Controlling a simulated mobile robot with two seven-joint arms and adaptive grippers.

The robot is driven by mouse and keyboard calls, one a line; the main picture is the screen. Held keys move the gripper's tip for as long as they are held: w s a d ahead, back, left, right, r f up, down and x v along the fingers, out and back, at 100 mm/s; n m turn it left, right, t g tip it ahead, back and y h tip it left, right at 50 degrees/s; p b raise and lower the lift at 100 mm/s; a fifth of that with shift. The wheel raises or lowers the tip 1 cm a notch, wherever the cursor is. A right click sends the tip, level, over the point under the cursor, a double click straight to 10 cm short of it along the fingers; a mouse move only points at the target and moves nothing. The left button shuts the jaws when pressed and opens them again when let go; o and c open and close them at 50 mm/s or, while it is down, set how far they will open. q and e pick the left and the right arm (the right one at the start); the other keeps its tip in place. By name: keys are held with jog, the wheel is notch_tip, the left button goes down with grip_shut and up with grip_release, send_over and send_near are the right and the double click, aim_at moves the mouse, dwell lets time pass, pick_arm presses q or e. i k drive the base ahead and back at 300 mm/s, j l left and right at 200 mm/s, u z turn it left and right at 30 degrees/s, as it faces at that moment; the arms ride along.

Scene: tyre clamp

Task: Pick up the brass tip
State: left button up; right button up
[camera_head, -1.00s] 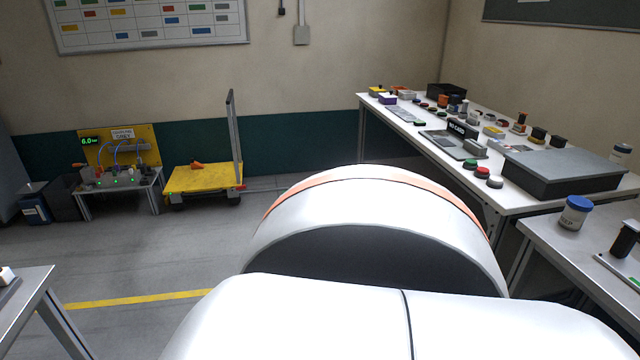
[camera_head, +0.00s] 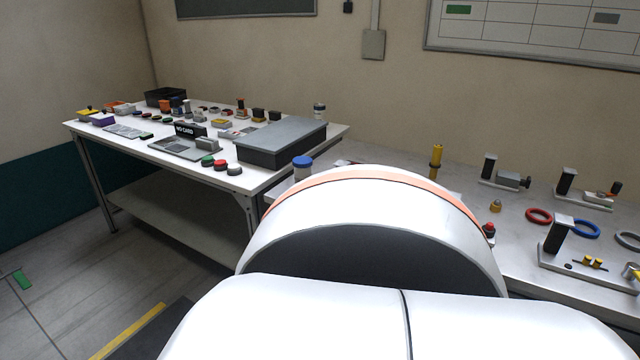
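A small brass-coloured piece (camera_head: 495,206) stands on the grey bench at the right; it looks like the brass tip, but it is too small to be sure. Several small yellow-gold pieces (camera_head: 592,263) sit on a metal fixture plate farther right and could also be brass. Neither of my grippers is in view. My own white and orange body part fills the lower middle and hides part of the bench.
The grey bench (camera_head: 520,255) also holds a yellow post (camera_head: 436,160), a red ring (camera_head: 539,216), a blue ring (camera_head: 585,229) and black-posted fixtures. A white table (camera_head: 110,142) at the left carries a grey box (camera_head: 282,145) and many small parts. Floor is open at lower left.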

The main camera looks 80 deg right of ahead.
aim_at(495, 207)
jog(key=z, duration=3.55)
